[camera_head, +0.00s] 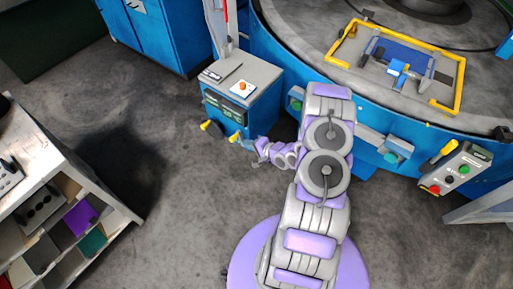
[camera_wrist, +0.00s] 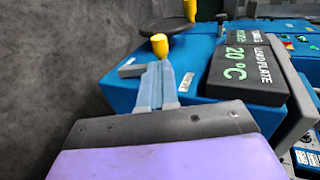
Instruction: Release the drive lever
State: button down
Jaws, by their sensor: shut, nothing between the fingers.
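Two yellow-knobbed levers stick out from the front of a small blue cabinet in the head view, a left lever (camera_head: 206,125) and a right lever (camera_head: 235,137). No label shows which lever is the drive lever. My gripper (camera_head: 247,144) is beside the right lever, low at the cabinet front. In the wrist view the closed pale blue fingers (camera_wrist: 158,69) point at the nearer yellow knob (camera_wrist: 160,44), just beyond their tips. Contact cannot be told. The other yellow knob (camera_wrist: 190,10) is farther off. My gripper is shut and empty.
The blue cabinet (camera_head: 262,112) carries a black temperature display (camera_wrist: 245,72) reading 20 °C. A large round blue machine (camera_head: 290,62) stands behind my arm. A control box (camera_head: 456,168) with a yellow handle is at right. Shelving (camera_head: 45,160) stands left; open floor lies between.

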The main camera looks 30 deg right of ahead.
aim_at(233, 138)
jog(key=b+x, duration=0.1)
jog(key=x, duration=0.5)
jog(key=shift+w, duration=0.1)
dwell(0.3)
jog(key=shift+w+a+r+g+h+p, duration=0.3)
jog(key=shift+w+g+p, duration=0.35)
jog(key=shift+p, duration=0.4)
jog(key=shift+w+a+f+p, duration=0.15)
jog(key=shift+w+a+p, duration=0.15)
jog(key=shift+w+p, duration=0.6)
jog(key=shift+r+p+x, duration=0.2)
jog(key=shift+p+x, duration=0.35)
jog(key=shift+x, duration=1.7)
jog(key=shift+w, duration=0.15)
jog(key=p+v, duration=0.2)
jog(key=v, duration=1.5)
